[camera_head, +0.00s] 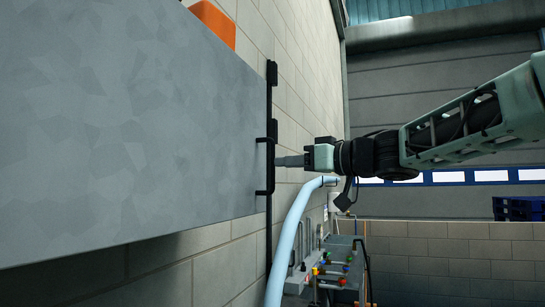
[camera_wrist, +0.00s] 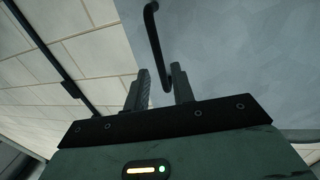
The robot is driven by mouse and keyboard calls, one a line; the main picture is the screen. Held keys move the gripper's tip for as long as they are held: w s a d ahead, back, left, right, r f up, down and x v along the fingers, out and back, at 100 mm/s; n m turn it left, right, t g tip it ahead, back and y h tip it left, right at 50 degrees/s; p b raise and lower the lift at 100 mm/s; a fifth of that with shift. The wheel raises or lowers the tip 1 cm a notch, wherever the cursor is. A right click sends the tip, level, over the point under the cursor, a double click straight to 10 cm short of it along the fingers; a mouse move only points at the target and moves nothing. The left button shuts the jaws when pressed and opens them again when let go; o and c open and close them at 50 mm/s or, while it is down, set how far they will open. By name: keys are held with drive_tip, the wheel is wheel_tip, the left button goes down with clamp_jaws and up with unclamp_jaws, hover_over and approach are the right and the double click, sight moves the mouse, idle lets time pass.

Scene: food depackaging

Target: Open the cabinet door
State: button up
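The cabinet (camera_head: 130,120) shows as a large grey metal panel on the left in the head view. Its grey face also fills the upper right of the wrist view (camera_wrist: 240,55). A black bar handle (camera_head: 271,178) is at the panel's right edge. In the wrist view the handle (camera_wrist: 153,35) runs down towards the space between my fingers. My gripper (camera_head: 279,161) points left at the handle, with its tips close to it. In the wrist view my gripper (camera_wrist: 163,88) has its two fingers apart, one on each side of the handle's lower end. I cannot tell whether either finger touches it.
A pale brick wall (camera_head: 305,95) stands behind the cabinet, with a thin black strip (camera_wrist: 50,50) along it. An orange object (camera_head: 214,22) sits on top of the cabinet. A light blue pipe (camera_head: 285,245) and a bench (camera_head: 345,265) with small coloured parts are below my arm.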

sight(272, 186)
drive_tip(key=p+x, duration=0.1)
drive_tip(key=x, duration=0.4)
drive_tip(key=shift+s, duration=0.1)
clamp_jaws()
